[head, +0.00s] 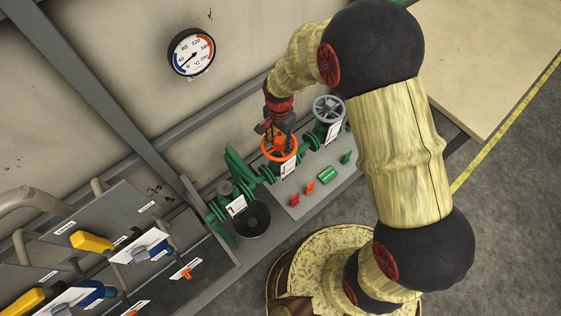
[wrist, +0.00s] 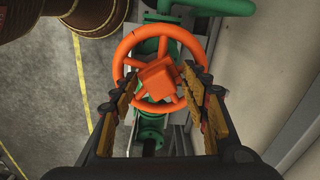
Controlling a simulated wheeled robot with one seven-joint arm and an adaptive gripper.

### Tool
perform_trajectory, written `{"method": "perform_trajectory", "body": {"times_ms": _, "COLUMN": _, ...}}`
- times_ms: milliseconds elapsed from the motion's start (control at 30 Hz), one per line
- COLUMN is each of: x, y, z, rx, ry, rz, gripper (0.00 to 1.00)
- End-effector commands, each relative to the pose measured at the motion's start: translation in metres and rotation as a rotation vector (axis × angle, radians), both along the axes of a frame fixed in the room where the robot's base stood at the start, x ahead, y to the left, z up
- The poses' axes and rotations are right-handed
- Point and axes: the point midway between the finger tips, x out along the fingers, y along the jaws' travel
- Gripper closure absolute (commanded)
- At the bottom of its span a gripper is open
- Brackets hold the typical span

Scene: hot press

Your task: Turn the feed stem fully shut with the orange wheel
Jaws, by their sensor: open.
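The orange wheel (head: 279,149) sits on a green valve body in the pipe line along the wall. In the wrist view the orange wheel (wrist: 160,36) fills the upper middle, with its square hub and spokes facing me. My gripper (wrist: 160,105) is open, its two padded fingers at the left and right of the wheel's hub. The fingertips overlap the lower half of the wheel in the picture; I cannot tell whether they touch it. In the head view my gripper (head: 273,128) is just above the wheel. The feed stem itself is hidden.
A grey wheel (head: 328,109) stands right of the orange one. A green valve (head: 238,190) stands to the left. Small red, orange and green pieces (head: 310,187) lie on the ledge in front. A dial gauge (head: 191,52) is on the wall. Yellow and blue handles fill the lower left.

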Motion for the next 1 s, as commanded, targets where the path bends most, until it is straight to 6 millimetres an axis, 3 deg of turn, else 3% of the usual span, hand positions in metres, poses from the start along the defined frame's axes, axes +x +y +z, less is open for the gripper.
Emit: {"method": "perform_trajectory", "body": {"times_ms": 1000, "x": -0.0003, "y": 0.0000, "z": -0.0002, "rx": 0.000, "ry": 0.000, "rz": 0.852, "gripper": 0.55}}
